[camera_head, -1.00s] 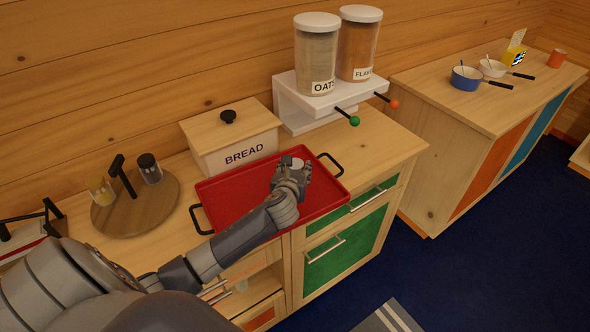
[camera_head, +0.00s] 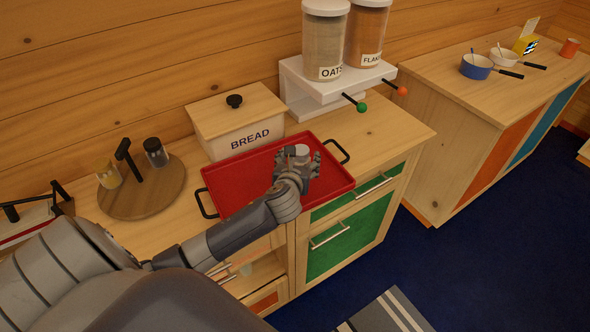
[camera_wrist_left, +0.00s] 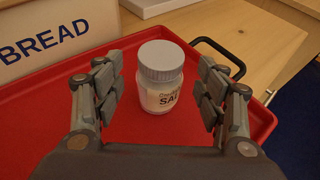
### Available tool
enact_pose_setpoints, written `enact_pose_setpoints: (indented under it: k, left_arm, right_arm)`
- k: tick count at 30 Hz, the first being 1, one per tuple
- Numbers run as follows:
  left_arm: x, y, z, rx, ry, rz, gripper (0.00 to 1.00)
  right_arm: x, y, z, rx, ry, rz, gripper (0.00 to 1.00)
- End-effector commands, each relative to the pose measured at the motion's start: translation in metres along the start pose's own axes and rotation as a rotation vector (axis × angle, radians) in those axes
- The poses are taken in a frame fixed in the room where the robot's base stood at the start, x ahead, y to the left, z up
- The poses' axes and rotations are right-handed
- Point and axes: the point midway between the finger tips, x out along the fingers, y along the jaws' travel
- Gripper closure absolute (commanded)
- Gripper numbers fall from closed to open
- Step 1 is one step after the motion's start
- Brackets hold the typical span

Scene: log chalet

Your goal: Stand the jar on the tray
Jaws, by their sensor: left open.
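The jar (camera_wrist_left: 160,78), white-lidded with a label partly reading "SAL", stands upright on the red tray (camera_wrist_left: 40,125) in the left wrist view. In the head view only the jar's lid (camera_head: 302,150) shows, behind my left gripper (camera_head: 297,165). The tray (camera_head: 232,180) lies on the wooden counter. My left gripper, also in the wrist view (camera_wrist_left: 160,95), is open, with its fingers on either side of the jar and gaps visible between them and it. My right gripper is not in view.
A BREAD box (camera_head: 240,125) stands behind the tray. A white dispenser stand (camera_head: 335,88) holds OATS and FLAKES containers. A round wooden board (camera_head: 148,192) with two small jars is at left. Another counter with pans (camera_head: 476,67) is at right.

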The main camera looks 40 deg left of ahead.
Motion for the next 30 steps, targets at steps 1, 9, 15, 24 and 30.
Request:
enact_pose_setpoints:
  k: [1, 9, 15, 24, 30]
  left_arm:
    - [-0.01, 0.0, -0.001, 0.002, 0.0, -0.002, 0.34]
    - [-0.059, 0.0, -0.001, 0.002, 0.0, -0.002, 0.34]
    - [-0.08, 0.0, 0.0, 0.001, -0.001, -0.001, 0.34]
    - [-0.086, 0.0, 0.0, 0.001, -0.001, 0.001, 0.34]
    - [-0.086, 0.0, 0.0, 0.001, -0.001, 0.001, 0.34]
  right_arm:
    - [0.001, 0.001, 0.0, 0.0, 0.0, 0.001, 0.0]
    - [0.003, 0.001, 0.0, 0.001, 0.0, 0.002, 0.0]
    - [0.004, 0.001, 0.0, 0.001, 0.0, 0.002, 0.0]
    - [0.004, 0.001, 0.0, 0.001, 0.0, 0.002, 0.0]
    - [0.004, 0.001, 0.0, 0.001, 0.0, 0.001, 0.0]
